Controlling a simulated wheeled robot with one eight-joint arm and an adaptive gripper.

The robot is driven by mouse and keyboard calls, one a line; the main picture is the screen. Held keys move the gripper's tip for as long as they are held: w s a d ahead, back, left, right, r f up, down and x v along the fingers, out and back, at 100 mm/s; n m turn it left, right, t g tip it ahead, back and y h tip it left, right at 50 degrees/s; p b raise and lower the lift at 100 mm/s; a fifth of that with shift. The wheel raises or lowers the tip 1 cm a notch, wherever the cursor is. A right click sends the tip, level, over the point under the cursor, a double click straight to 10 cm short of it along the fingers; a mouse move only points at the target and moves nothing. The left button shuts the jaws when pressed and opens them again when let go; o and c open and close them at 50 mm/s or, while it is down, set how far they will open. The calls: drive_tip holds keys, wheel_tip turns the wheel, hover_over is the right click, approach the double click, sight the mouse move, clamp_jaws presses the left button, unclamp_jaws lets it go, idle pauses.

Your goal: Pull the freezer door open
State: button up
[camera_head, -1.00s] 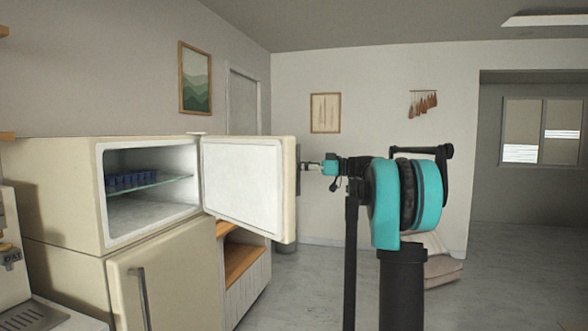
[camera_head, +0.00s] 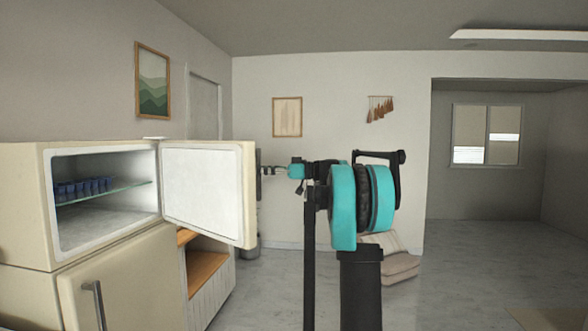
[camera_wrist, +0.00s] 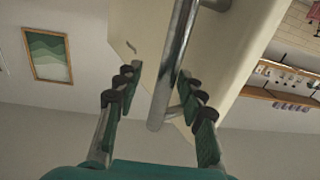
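The freezer door (camera_head: 205,192) stands wide open on the upper compartment of the cream fridge (camera_head: 28,200), its white inner face toward the head camera. My gripper (camera_head: 262,170) is at the door's outer side, past its free edge, and partly hidden there. In the wrist view, the metal bar handle (camera_wrist: 172,70) runs between the two fingers of my gripper (camera_wrist: 160,80). The fingers are spread, with a visible gap on the left side of the bar. The door's cream outer face (camera_wrist: 145,30) shows behind the handle.
Blue ice trays (camera_head: 84,188) sit on a glass shelf inside the freezer. The lower fridge door (camera_head: 125,285) is shut. A wooden shelf unit (camera_head: 207,275) stands beyond it. Cushions (camera_head: 395,265) lie on the floor farther back. Open floor lies to the right.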

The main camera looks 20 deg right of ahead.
drive_tip(key=w+d, duration=0.4)
drive_tip(key=d, duration=0.3)
drive_tip(key=w+d, duration=0.4)
drive_tip(key=d, duration=0.4)
drive_tip(key=shift+d, duration=0.3)
idle(1.1)
